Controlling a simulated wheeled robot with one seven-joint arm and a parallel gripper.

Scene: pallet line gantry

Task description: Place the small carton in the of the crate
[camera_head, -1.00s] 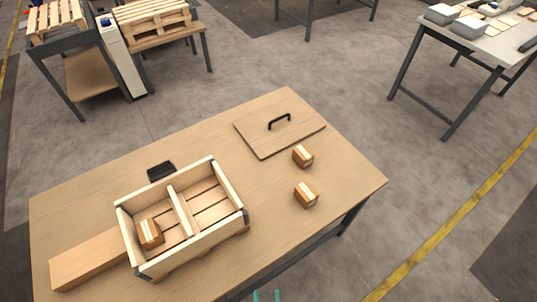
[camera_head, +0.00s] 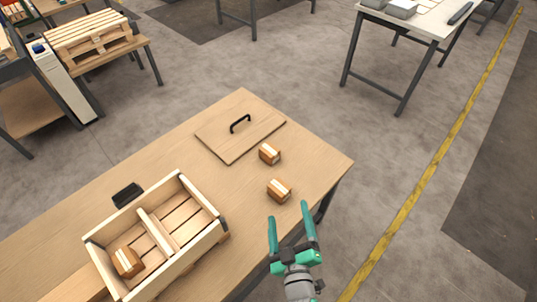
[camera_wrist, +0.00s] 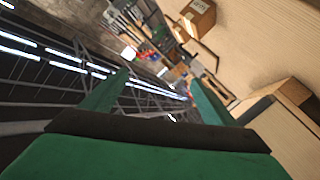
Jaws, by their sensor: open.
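Two small brown cartons with pale tape sit on the wooden table: one nearer carton (camera_head: 279,190) and one farther carton (camera_head: 269,154), both right of the crate. A third small carton (camera_head: 127,262) lies inside the left compartment of the wooden crate (camera_head: 196,249), which a divider splits in two. The crate's right compartment is empty. My gripper (camera_head: 292,222) is open and empty, at the table's front right edge, in front of the nearer carton and apart from it. In the wrist view, the fingers (camera_wrist: 160,85) are spread, and a carton (camera_wrist: 197,17) shows beyond them.
A wooden lid with a black handle (camera_head: 240,138) lies on the table behind the cartons. A small black object (camera_head: 128,194) stands behind the crate. The table between crate and cartons is clear. Other tables and pallets stand farther off on the floor.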

